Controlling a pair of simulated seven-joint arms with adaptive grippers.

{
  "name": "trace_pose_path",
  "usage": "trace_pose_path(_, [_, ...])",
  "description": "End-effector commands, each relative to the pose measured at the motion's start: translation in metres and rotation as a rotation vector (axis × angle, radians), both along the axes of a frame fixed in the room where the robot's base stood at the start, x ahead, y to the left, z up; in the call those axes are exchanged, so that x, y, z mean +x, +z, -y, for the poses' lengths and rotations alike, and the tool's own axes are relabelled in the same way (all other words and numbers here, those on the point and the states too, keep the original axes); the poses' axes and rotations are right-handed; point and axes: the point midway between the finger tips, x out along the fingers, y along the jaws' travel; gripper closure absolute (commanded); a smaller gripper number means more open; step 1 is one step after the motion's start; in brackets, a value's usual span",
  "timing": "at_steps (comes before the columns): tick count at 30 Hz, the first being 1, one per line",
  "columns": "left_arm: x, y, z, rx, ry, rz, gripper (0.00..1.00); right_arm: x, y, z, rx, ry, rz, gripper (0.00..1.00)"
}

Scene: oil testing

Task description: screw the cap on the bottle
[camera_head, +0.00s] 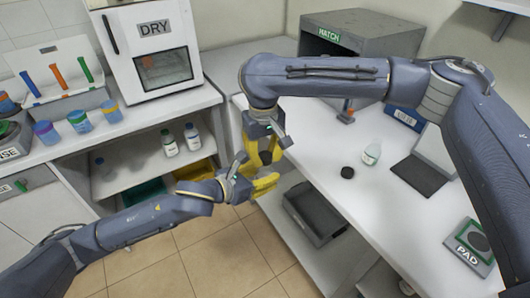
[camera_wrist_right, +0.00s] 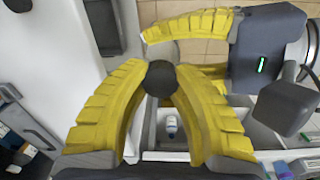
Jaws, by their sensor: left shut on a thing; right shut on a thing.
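My right gripper (camera_head: 262,152) reaches down from above in the head view, in front of the table's left edge. In the right wrist view its yellow fingers (camera_wrist_right: 162,84) are shut on a dark round cap (camera_wrist_right: 161,75). My left gripper (camera_head: 250,181) comes in from the lower left and meets the right one, with its yellow fingers just beside and below. In the right wrist view the left fingers reach in toward the cap from the right.
A pale bottle (camera_head: 372,154) and a black round piece (camera_head: 347,172) stand on the white table (camera_head: 375,200). A dark bin (camera_head: 312,215) sits on the shelf below. Two bottles (camera_head: 180,139) stand on the left shelf. The tiled floor between the counters is open.

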Motion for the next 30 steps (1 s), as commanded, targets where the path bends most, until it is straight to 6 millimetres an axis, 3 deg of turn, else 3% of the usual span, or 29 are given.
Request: trace_pose_path(30, [0.0001, 0.0005, 0.0001, -0.001, 0.000, 0.001, 1.00, -0.0003, -0.0092, -0.0003, 0.000, 0.002, -0.001, 0.86])
